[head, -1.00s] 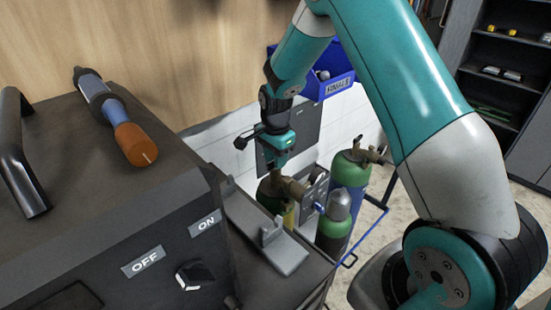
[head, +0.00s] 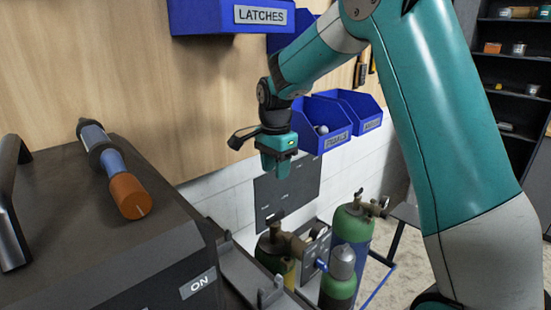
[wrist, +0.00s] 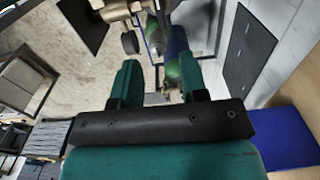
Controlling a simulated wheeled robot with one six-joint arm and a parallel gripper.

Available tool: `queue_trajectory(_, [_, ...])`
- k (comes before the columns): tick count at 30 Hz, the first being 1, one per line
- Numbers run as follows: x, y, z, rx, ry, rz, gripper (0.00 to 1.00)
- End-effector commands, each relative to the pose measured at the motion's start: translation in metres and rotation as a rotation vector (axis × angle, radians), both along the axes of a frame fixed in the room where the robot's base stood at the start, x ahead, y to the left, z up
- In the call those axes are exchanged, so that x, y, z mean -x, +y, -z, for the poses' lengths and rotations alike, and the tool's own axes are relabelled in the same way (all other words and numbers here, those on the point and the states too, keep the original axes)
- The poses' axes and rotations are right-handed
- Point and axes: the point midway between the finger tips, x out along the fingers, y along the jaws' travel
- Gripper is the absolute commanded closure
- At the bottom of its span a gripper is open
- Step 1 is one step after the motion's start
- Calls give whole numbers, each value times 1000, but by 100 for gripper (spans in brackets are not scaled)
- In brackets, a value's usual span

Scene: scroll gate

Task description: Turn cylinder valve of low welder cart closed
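The low welder cart (head: 374,286) stands beyond the dark cabinet, with several gas cylinders on it. A yellow-and-green cylinder (head: 285,268) carries a brass valve (head: 276,240) with a dark round knob on top. A green-topped blue cylinder (head: 353,226) with its own brass fitting stands to the right, and a green cylinder with a grey cap (head: 340,280) is in front of it. My gripper (head: 273,172) points down above the brass valve, with a clear gap. The wrist view shows its two fingers (wrist: 158,78) apart with nothing between them. Brass fittings (wrist: 115,9) show at the top there.
A dark cabinet (head: 200,240) with an ON label and an orange-and-blue tool (head: 112,165) on it fills the left. Blue bins (head: 322,128) hang on the wall behind my gripper. A dark shelf (head: 510,70) stands at the right. Open floor (head: 392,240) shows beside the cart.

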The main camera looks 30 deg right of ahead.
Motion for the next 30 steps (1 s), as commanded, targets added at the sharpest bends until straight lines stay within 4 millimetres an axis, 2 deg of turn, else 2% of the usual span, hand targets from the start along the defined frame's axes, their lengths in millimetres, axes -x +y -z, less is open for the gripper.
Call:
queue_trajectory(3, [0,0,-20,0,-3,1,60])
queue_trajectory(9, [0,0,-35,0,1,1,60])
queue_trajectory(30, [0,1,-36,0,1,-1,60])
